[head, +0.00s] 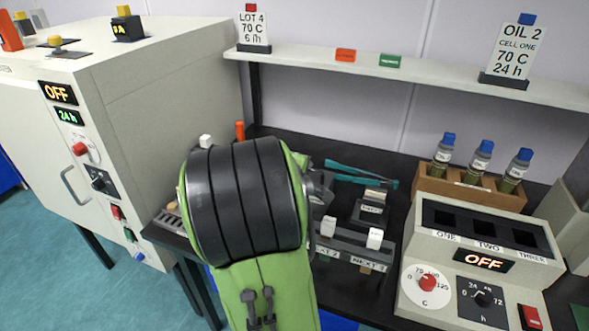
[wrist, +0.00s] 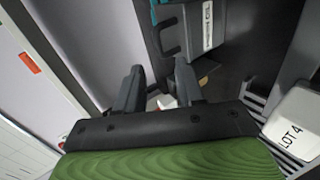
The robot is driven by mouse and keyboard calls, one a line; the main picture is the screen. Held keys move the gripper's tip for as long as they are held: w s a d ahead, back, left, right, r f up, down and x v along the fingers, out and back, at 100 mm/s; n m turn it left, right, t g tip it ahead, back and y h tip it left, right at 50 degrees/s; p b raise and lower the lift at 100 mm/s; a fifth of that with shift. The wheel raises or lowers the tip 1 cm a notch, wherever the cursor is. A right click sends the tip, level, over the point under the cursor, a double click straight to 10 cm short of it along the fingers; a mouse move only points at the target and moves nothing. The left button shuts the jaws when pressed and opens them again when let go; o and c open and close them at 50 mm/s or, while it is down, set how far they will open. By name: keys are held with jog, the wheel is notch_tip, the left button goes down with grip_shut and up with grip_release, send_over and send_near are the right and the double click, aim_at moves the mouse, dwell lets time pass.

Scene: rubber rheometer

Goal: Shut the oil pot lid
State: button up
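An oven-like bath unit (head: 465,285) with three dark wells labelled ONE, TWO and THREE stands at the lower right in the head view. Its display reads OFF. I cannot tell for sure which thing is the oil pot lid. A dark grey piece with a label and a loop-like bracket (wrist: 187,35) is beyond my fingers in the wrist view. My gripper (wrist: 158,74) is open, its two fingers apart, with nothing clearly held. A small white and red thing (wrist: 166,102) shows behind the gap. In the head view my arm mostly hides the gripper.
A large beige oven (head: 165,100) with an OFF display stands at left. Three capped bottles sit in a wooden rack (head: 465,194) behind the bath unit. A shelf (head: 430,74) with signs runs along the wall. A LOT 4 block (wrist: 293,125) is at right in the wrist view.

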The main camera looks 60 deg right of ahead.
jog(key=p+v, duration=0.2)
jog(key=v, duration=0.7)
jog(key=w+a+r+m+t+y+p, duration=0.1)
jog(key=a+r+t+y+p, duration=0.2)
jog(key=a, duration=0.8)
jog(key=a+r+m+t+y+p, duration=0.1)
jog(key=a+r+y+p, duration=0.4)
jog(key=a, duration=0.6)
jog(key=s+a+y+p, duration=0.1)
jog(key=s+a+y, duration=0.2)
jog(key=a, duration=0.6)
jog(key=shift+s+r+n, duration=0.3)
jog(key=shift+s+r, duration=0.1)
jog(key=shift+s, duration=0.5)
